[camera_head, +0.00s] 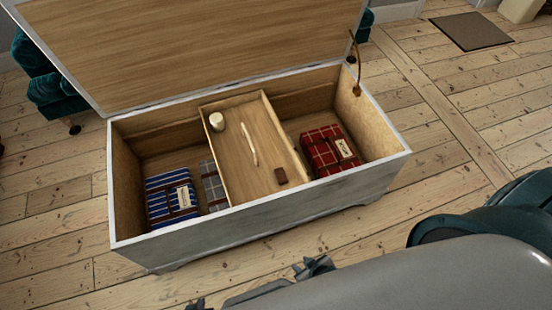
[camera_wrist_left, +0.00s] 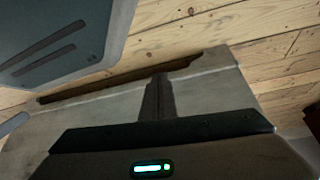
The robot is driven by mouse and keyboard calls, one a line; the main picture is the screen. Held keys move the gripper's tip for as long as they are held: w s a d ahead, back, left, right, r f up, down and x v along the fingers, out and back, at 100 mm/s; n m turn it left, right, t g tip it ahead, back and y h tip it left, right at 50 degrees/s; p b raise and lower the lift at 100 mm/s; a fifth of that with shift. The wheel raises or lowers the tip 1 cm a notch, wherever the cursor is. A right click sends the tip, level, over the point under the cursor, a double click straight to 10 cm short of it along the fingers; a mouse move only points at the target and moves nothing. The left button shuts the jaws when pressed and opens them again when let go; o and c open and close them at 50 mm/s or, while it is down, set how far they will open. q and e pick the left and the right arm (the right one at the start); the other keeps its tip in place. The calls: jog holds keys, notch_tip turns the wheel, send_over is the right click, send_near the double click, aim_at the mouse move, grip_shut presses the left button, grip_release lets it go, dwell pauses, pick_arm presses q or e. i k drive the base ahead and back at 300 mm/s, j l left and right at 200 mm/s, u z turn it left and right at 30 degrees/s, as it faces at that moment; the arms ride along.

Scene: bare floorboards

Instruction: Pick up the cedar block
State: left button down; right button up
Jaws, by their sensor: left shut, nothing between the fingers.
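The cedar block (camera_head: 280,176), a small dark brown block, lies at the near end of the wooden tray (camera_head: 238,171) inside the open chest. My left gripper (camera_head: 197,303) barely shows at the bottom edge of the head view, in front of the chest and well short of the block. In the left wrist view its fingers (camera_wrist_left: 158,98) are shut and empty before the chest's outer face. My right gripper (camera_head: 315,266) shows as a dark shape in front of the chest; its opening is unclear. The block is not visible in the left wrist view.
The grey-white chest (camera_head: 240,226) has its lid (camera_head: 200,40) raised. The tray also holds a white candle (camera_head: 217,121) and a pale stick-like thing (camera_head: 249,145). Blue (camera_head: 172,197), grey (camera_head: 213,186) and red (camera_head: 329,150) folded cloths lie below it. Floor is open on the left.

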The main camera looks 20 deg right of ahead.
aim_at(281, 178)
jog(key=i+j, duration=0.1)
jog(key=j, duration=0.2)
jog(key=i+j, duration=0.1)
jog(key=j, duration=0.15)
jog(key=i+j, duration=0.1)
jog(key=j, duration=0.2)
jog(key=z, duration=1.55)
